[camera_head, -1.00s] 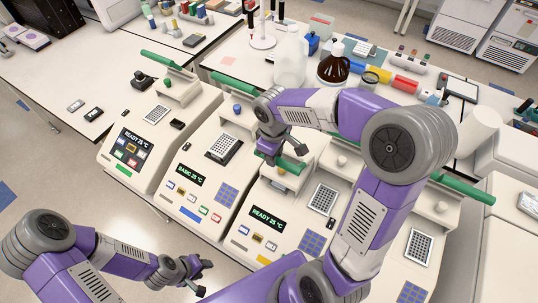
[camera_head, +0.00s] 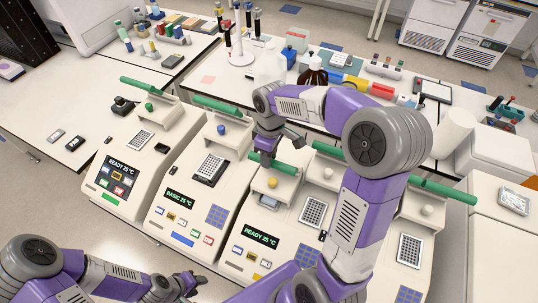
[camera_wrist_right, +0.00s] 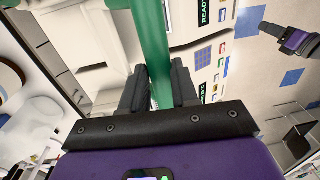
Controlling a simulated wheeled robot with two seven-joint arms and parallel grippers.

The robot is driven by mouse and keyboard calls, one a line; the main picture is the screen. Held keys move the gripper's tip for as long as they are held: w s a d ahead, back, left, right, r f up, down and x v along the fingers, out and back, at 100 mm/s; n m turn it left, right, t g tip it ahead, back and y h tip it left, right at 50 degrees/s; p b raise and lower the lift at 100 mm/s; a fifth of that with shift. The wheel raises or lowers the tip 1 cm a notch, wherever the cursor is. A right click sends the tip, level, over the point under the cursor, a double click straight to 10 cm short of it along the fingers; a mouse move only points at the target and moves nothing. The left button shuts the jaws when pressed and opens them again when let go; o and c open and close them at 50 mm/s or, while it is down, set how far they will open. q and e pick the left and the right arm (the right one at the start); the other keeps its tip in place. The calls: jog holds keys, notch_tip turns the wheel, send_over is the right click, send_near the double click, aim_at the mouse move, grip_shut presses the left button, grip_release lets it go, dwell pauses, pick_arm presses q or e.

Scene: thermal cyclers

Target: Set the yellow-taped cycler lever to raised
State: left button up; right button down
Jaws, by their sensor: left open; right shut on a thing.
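The cycler with a yellow knob (camera_head: 272,183) stands third from the left in the head view, and its screen (camera_head: 261,236) reads READY 25 °C. Its green lever (camera_head: 293,170) is a bar across the top of the machine. My right gripper (camera_head: 266,160) comes down from above and is shut on this lever. In the right wrist view, the green bar (camera_wrist_right: 151,35) runs between the two dark fingers of the right gripper (camera_wrist_right: 160,88). I cannot tell the lever's exact angle. My left gripper (camera_head: 192,287) is open and empty at the bottom left, in front of the cyclers.
Similar cyclers with green levers stand on both sides, one with a green knob (camera_head: 149,107) and one with a blue knob (camera_head: 221,129). A brown bottle (camera_head: 312,77) and a clear jug (camera_head: 270,66) stand behind. My right forearm covers part of the row.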

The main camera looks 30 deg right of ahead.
dwell(0.6)
jog(key=c, duration=0.8)
grip_release()
jog(key=shift+c, duration=0.2)
jog(key=r, duration=0.7)
jog(key=shift+w+d+r, duration=0.15)
jog(key=shift+d+r, duration=0.05)
jog(key=shift+r, duration=0.1)
jog(key=shift+c, duration=0.5)
